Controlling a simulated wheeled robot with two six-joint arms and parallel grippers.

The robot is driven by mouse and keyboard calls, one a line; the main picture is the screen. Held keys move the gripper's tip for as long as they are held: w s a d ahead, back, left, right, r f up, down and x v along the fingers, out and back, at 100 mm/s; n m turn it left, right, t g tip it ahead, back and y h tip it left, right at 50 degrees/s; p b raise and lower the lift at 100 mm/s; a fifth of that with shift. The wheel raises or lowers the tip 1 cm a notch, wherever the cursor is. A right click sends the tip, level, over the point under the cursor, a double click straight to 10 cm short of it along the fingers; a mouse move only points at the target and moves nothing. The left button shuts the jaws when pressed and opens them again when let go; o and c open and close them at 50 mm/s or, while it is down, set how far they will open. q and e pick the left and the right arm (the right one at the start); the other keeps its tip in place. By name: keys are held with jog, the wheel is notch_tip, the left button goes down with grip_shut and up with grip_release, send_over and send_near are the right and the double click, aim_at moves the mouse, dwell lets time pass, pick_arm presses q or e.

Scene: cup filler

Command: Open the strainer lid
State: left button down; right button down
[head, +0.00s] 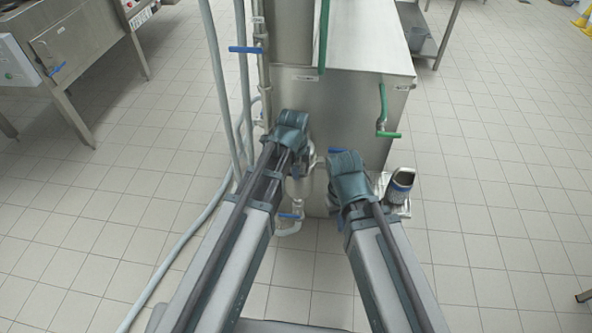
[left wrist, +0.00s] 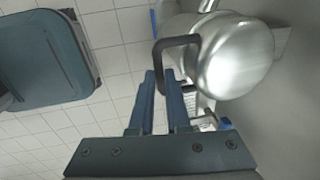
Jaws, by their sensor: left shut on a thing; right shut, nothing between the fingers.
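The strainer is a shiny steel round vessel with a lid (left wrist: 236,55) in the left wrist view. A dark loop handle (left wrist: 178,42) stands on its left side. My left gripper (left wrist: 160,76) is shut on the handle, with one bar of the loop between its fingers. In the head view the strainer (head: 301,184) is mostly hidden below and behind my left gripper (head: 296,122). I cannot tell whether the lid is raised. My right gripper (head: 346,160) is shut and empty, to the right of the strainer.
A steel cabinet (head: 352,62) stands just behind the grippers, with a green-handled valve (head: 388,134) on it. Grey hoses (head: 222,85) and a blue-handled valve (head: 246,50) are at the left. A dark-topped cup-like thing (head: 401,182) is right of my right gripper.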

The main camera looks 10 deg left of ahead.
pick_arm(q)
jog(key=shift+r, duration=0.15)
dwell(0.8)
jog(key=shift+w+r+p, duration=0.3)
jog(key=shift+r+p, duration=0.45)
jog(key=shift+p, duration=0.15)
jog(key=w+r+p, duration=0.1)
jog(key=r+p, duration=0.1)
jog(key=w+r+p, duration=0.4)
jog(key=shift+r, duration=0.3)
jog(key=shift+w+r+p, duration=0.3)
jog(key=shift+w+p, duration=0.1)
jog(key=shift+p, duration=0.1)
